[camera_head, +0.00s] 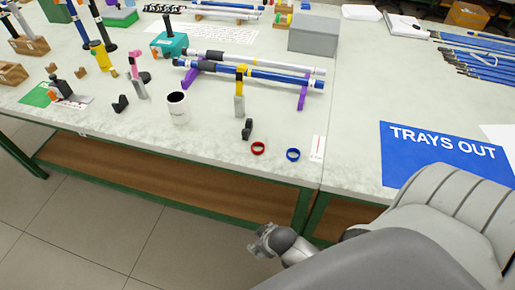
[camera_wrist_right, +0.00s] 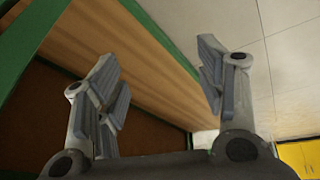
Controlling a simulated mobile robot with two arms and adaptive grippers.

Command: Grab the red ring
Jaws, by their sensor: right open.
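The red ring (camera_head: 258,148) lies flat near the front edge of the table (camera_head: 215,145), to the left of a blue ring (camera_head: 293,154). My right gripper (camera_head: 264,240) is below and in front of the table edge, well apart from the red ring. In the right wrist view the gripper (camera_wrist_right: 160,85) is open and empty, its two fingers spread wide. Neither ring shows in that view. My left gripper is not in view.
A small dark block (camera_head: 247,129) stands just behind the red ring, and a white mug (camera_head: 178,107) is further left. Blue rods (camera_head: 275,76) lie on purple supports behind. A blue "TRAYS OUT" sheet (camera_head: 440,172) is on the right. A wooden shelf (camera_wrist_right: 140,45) runs under the table.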

